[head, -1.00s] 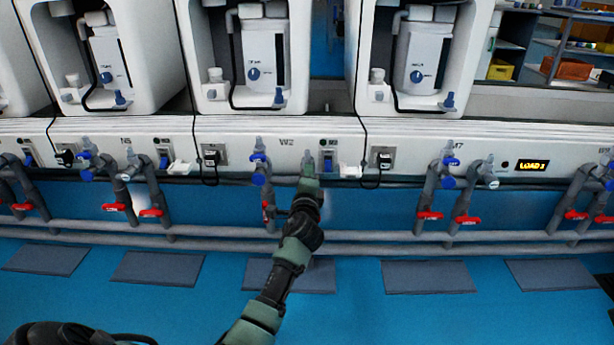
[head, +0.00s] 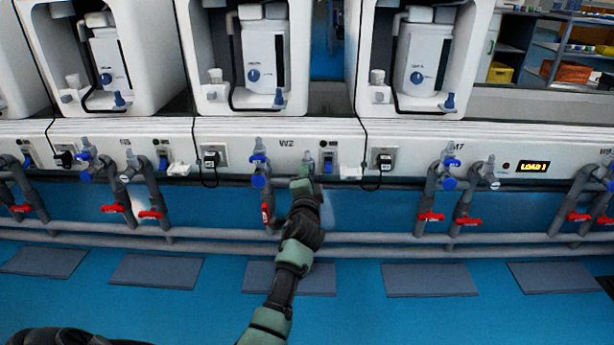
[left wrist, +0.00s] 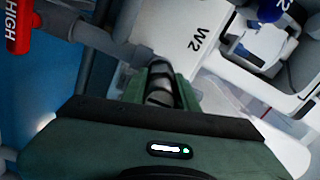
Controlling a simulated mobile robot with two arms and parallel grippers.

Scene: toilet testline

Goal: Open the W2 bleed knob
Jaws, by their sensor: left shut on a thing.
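The W2 panel (head: 240,150) is the middle white front in the head view; its W2 label also shows in the left wrist view (left wrist: 198,40). My left gripper (head: 303,178) is at the right-hand pipe fitting under this panel and covers much of it. The fitting's grey top (head: 308,157) shows just above the fingers. In the left wrist view the green fingers (left wrist: 160,82) are shut around a grey ribbed part (left wrist: 160,96). I cannot tell from the marks whether that part is the bleed knob. My right gripper is not in view.
The left W2 pipe has blue knobs (head: 258,181) and an upright red handle (head: 265,213), marked HIGH in the wrist view (left wrist: 18,28). Grey pipes (head: 355,239) run low along the wall.

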